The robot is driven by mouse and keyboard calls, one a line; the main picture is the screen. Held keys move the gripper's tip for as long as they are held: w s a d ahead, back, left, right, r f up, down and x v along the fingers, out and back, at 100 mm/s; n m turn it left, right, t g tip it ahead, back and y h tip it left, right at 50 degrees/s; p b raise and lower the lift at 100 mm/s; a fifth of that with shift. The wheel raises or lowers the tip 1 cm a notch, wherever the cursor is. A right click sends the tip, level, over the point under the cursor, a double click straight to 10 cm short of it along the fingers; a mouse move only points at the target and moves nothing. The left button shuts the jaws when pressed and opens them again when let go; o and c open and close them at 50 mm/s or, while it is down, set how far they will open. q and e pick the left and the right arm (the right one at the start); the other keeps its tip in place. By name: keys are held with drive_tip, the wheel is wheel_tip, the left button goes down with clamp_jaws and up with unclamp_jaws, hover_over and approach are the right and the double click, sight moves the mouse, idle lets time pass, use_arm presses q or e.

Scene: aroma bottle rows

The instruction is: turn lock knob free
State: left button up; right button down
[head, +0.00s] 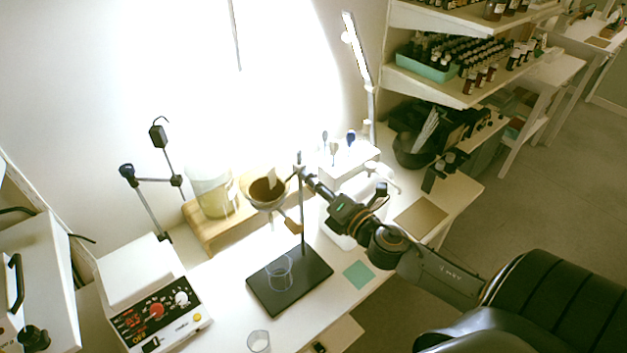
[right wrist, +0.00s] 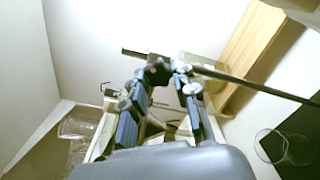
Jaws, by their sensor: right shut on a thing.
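A retort stand has a dark base plate (head: 312,266) and a thin upright rod (head: 302,222). A funnel with brown contents (head: 264,204) sits beside the rod. My right gripper (head: 306,174) reaches in from the right to the upper part of the rod. In the right wrist view its fingers (right wrist: 160,80) close in on a small dark lock knob (right wrist: 157,72) at the rod clamp; the fingertips partly cover it. The knob is too small to make out in the head view. My left gripper is not in view.
A clear beaker (head: 279,273) stands on the base plate, and another glass (head: 258,341) near the table's front edge. A jug (head: 212,192) stands on a wooden riser (head: 203,232). A hot-plate device (head: 160,310) is at left. A green pad (head: 358,274) lies right of the stand.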

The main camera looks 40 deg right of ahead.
drive_tip(key=shift+d+n+p, duration=0.1)
drive_tip(key=shift+n+p, duration=0.4)
drive_tip(key=shift+n, duration=3.4)
drive_tip(key=shift+f, duration=0.1)
drive_tip(key=c, duration=1)
unclamp_jaws()
drive_tip(key=shift+c, duration=0.2)
drive_tip(key=shift+s, duration=0.1)
drive_tip(key=s, duration=1.1)
drive_tip(key=shift+s+d, duration=0.4)
drive_tip(key=shift+d, duration=0.05)
